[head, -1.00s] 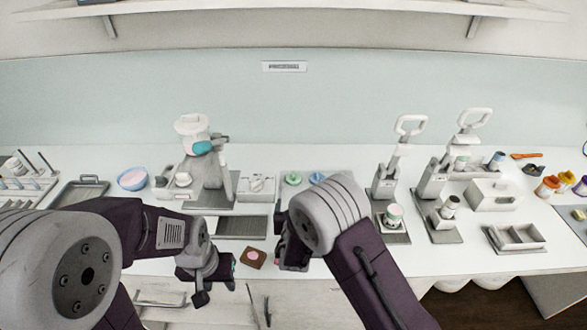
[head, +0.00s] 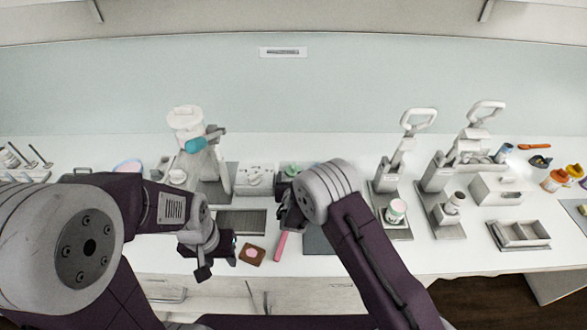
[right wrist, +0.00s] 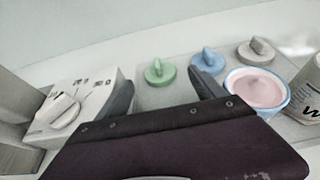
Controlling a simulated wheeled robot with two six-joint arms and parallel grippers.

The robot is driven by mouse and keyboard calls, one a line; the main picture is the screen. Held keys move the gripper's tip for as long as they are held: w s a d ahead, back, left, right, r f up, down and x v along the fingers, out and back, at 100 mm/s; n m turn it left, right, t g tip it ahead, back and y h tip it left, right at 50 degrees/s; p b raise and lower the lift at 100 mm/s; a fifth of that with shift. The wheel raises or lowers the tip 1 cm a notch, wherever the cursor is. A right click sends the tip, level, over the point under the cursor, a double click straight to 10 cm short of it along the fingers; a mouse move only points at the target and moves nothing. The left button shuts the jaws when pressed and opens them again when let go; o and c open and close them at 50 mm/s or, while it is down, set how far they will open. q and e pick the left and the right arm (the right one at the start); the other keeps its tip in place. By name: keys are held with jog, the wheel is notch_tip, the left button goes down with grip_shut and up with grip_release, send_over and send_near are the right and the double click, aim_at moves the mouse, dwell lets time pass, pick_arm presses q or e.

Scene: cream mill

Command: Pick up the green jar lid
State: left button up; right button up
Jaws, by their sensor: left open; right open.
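The green jar lid (right wrist: 159,72) is a round disc with a raised grip. It lies on a light grey mat in the right wrist view, ahead of my right gripper and between the lines of its two fingers. In the head view the green lid (head: 291,169) shows just beyond my right gripper (head: 285,190), partly covered by it. My right gripper (right wrist: 163,92) is open and empty, with one finger near the white box and the other near the blue lid. My left gripper (head: 222,255) is open near the counter's front, left of a brown coaster.
A blue lid (right wrist: 208,62) and a grey lid (right wrist: 257,52) lie right of the green one. A bowl of pink cream (right wrist: 257,90) and a bottle (right wrist: 309,88) stand further right. A white box with a dial (right wrist: 85,105) stands close on the left.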

aim_at(293, 170)
jog(key=shift+w, duration=0.35)
jog(key=p+x, duration=0.1)
jog(key=x, duration=0.3)
jog(key=shift+w+a+f, duration=0.1)
jog(key=shift+w+f, duration=0.05)
jog(key=shift+w, duration=0.1)
jog(key=shift+s, duration=0.1)
jog(key=c, duration=1.4)
jog(key=shift+o, duration=0.2)
